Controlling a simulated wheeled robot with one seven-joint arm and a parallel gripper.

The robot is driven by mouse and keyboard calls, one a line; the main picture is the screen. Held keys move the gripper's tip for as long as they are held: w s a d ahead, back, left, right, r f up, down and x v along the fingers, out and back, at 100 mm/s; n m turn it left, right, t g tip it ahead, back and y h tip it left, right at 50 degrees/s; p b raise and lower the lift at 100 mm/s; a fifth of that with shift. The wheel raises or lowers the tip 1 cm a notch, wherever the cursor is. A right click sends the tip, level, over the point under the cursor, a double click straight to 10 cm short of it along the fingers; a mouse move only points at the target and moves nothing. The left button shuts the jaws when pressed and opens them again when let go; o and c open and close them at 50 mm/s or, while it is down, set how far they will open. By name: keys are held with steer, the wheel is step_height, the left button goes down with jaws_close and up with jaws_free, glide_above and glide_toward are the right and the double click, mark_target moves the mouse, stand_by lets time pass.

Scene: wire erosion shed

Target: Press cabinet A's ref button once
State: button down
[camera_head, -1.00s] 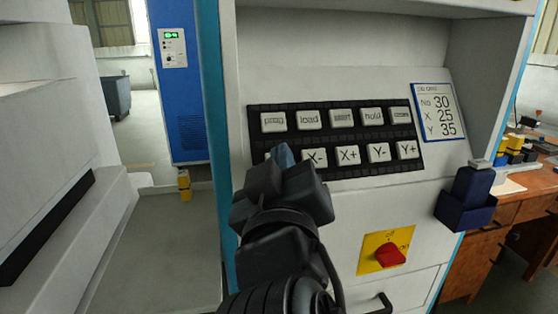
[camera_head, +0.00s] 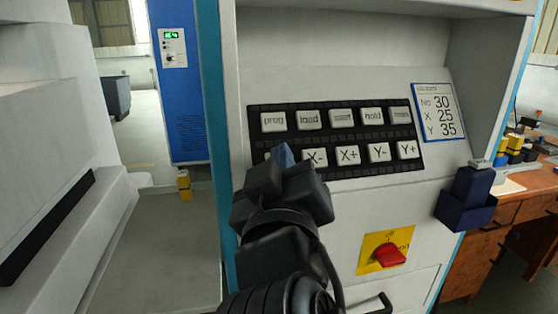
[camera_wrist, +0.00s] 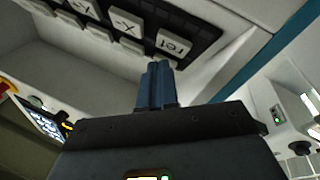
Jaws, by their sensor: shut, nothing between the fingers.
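The white ref button (camera_wrist: 173,43) shows upside down at the end of its row in the wrist view, just beyond my fingertips. In the head view my gripper hides nearly all of it, left of the X- button (camera_head: 314,157). My gripper (camera_head: 283,155) is shut and empty, its blue fingers pointing at the keypad; they also show in the wrist view (camera_wrist: 158,68). I cannot tell whether the tips touch the panel. The keypad (camera_head: 292,139) is a black panel on the white cabinet (camera_head: 300,55). I see no letter A on it.
The upper row holds buttons such as prog (camera_head: 273,122) and load (camera_head: 308,119). A red switch (camera_head: 389,257) on a yellow plate sits below. A dark blue holder (camera_head: 463,212) projects at the cabinet's right. A wooden desk (camera_head: 512,212) stands beyond; open floor (camera_head: 165,250) lies left.

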steer(key=shift+f, duration=0.1)
steer(key=shift+w+a+f, duration=0.1)
steer(key=shift+w+f, duration=0.05)
steer(key=shift+w, duration=0.15)
steer(key=shift+w+a+f+b, duration=0.1)
steer(key=shift+w+f+b, duration=0.1)
steer(key=shift+w+b, duration=0.15)
stand_by(0.7)
steer(key=shift+s, duration=0.15)
steer(key=shift+s+d+r+p, duration=0.2)
steer(key=shift+s+r+p, duration=0.25)
steer(key=shift+s, duration=0.1)
steer(key=s+r+p, duration=0.1)
steer(key=s, duration=0.1)
steer(key=s+d+r+p, duration=0.1)
steer(key=s+r, duration=0.1)
steer(key=shift+p, duration=0.3)
stand_by(0.3)
steer(key=shift+d+f, duration=0.1)
steer(key=shift+f, duration=0.05)
stand_by(0.4)
